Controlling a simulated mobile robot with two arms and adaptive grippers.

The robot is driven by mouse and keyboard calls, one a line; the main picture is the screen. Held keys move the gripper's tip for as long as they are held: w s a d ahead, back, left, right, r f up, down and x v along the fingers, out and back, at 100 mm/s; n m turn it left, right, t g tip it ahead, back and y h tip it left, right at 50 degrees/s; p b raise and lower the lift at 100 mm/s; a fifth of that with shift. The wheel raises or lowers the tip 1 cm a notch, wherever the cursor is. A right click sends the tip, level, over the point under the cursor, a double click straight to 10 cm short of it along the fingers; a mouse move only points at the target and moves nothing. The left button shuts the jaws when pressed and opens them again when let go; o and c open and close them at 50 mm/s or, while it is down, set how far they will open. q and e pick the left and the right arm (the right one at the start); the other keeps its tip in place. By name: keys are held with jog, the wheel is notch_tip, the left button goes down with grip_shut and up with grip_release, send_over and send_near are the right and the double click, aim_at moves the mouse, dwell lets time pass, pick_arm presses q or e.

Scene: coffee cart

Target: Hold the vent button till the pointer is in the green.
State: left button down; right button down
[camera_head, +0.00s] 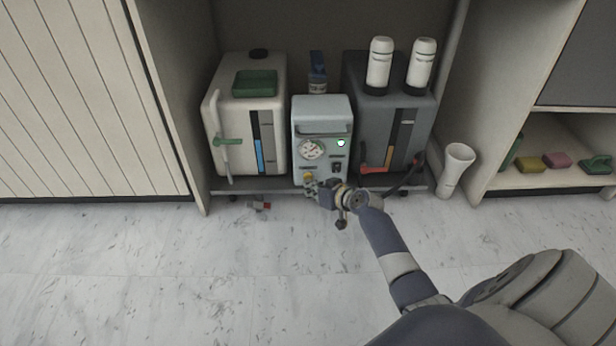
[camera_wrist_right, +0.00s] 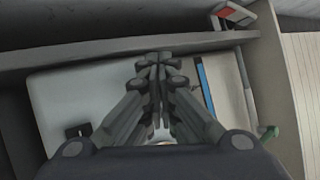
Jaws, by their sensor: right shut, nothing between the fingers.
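A pale blue machine (camera_head: 321,113) stands on the low shelf between two tanks. Its round white gauge (camera_head: 311,149) faces me; the pointer and any green band are too small to read. A yellow button (camera_head: 308,177), likely the vent button, is low on the front, beneath the gauge. My right gripper (camera_head: 311,187) is shut and empty, its fingertips at the lower front just by this button; I cannot tell if they touch it. In the right wrist view, the shut fingers (camera_wrist_right: 154,62) lie across the machine's pale face (camera_wrist_right: 75,95), and the button is hidden. My left gripper is out of view.
A white tank (camera_head: 273,112) with a green lever stands left, a dark tank (camera_head: 395,114) with a red lever right. The floor in front is mostly clear.

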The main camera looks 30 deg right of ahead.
jog(key=shift+s+a, duration=0.15)
jog(key=shift+s, duration=0.1)
jog(key=s+a+p, duration=0.1)
jog(key=s+p, duration=0.1)
jog(key=s, duration=0.1)
jog(key=s+a, duration=0.1)
jog(key=shift+s+a+p, duration=0.15)
jog(key=shift+a+p, duration=0.2)
jog(key=shift+p, duration=0.05)
dwell(0.4)
